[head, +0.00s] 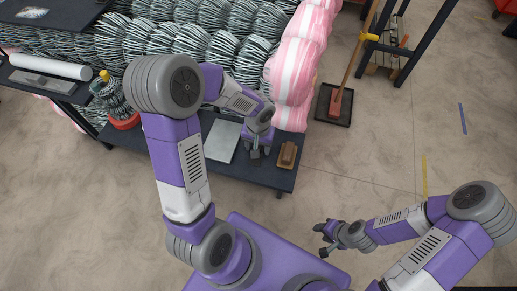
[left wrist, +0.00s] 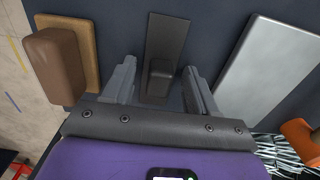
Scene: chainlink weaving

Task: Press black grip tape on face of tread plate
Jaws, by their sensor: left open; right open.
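The silver tread plate (head: 222,140) lies flat on the dark bench, left of my left gripper (head: 259,153). In the left wrist view the plate (left wrist: 272,72) is at the right. A flat black strip (left wrist: 166,32), which looks like the grip tape, lies on the bench in the middle of that view, with a small black block (left wrist: 161,70) on it. My left gripper (left wrist: 158,76) is open, its fingers on either side of the block; contact cannot be told. My right gripper (head: 325,238) is open and empty, over the floor away from the bench.
A brown block on a tan base (head: 287,155) lies at the bench's right end, close to my left gripper. Wire coils (head: 205,45) and pink-and-white rolls (head: 297,65) stand behind. A red-based wire spool (head: 122,112) is left.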

